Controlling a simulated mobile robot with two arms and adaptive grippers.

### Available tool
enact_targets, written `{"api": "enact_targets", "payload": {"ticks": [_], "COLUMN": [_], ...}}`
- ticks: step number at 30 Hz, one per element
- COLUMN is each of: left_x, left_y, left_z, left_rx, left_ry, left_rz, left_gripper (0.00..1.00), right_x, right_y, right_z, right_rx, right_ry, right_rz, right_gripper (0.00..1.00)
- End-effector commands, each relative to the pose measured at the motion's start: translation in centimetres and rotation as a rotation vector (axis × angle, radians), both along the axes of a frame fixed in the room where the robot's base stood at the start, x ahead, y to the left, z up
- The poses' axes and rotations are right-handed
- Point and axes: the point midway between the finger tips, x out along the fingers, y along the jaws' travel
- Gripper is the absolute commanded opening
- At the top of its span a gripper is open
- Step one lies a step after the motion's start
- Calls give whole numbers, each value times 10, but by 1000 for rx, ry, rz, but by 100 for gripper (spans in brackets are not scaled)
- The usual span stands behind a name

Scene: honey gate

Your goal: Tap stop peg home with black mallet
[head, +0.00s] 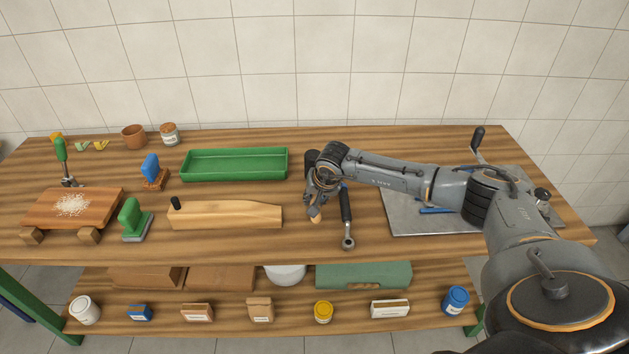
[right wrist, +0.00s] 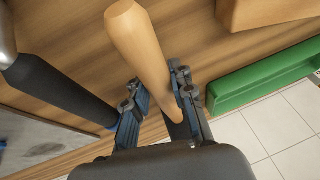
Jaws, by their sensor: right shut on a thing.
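My right gripper (head: 317,204) is shut on the pale wooden handle of the mallet (head: 316,217), over the middle of the bench. In the right wrist view the handle (right wrist: 140,42) runs between both fingers (right wrist: 157,90), its rounded end sticking out past them. A dark part of the mallet shows beyond the fingers, and most of its head is hidden. A short black peg (head: 176,203), which looks like the stop peg, stands up at the left end of a long wooden block (head: 228,215). The gripper is to the right of this block, apart from it. My left gripper is out of view.
A ratchet wrench (head: 347,218) lies close right of my right gripper. A green tray (head: 235,165) is behind the block. A green-handled brush (head: 131,220) stands left of it. A metal plate (head: 400,212) lies at right. The bench between block and gripper is clear.

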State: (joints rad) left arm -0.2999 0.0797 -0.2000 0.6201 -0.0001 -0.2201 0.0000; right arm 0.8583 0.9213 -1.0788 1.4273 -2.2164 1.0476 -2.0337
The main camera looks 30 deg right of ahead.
Motion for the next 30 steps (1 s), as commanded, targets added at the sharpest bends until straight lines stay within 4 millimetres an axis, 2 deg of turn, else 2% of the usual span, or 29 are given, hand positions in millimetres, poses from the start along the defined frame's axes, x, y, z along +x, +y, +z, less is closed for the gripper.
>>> {"api": "enact_targets", "payload": {"ticks": [1, 21, 30], "left_x": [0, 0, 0], "left_y": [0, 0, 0], "left_z": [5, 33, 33], "left_rx": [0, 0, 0], "left_ry": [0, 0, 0], "left_rz": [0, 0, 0], "left_gripper": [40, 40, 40], "right_x": [2, 2, 1], "right_y": [0, 0, 0], "right_z": [9, 61, 63], "right_rx": [0, 0, 0], "right_ry": [-6, -6, -5], "right_rz": [0, 1, 0], "right_gripper": [0, 0, 0]}}
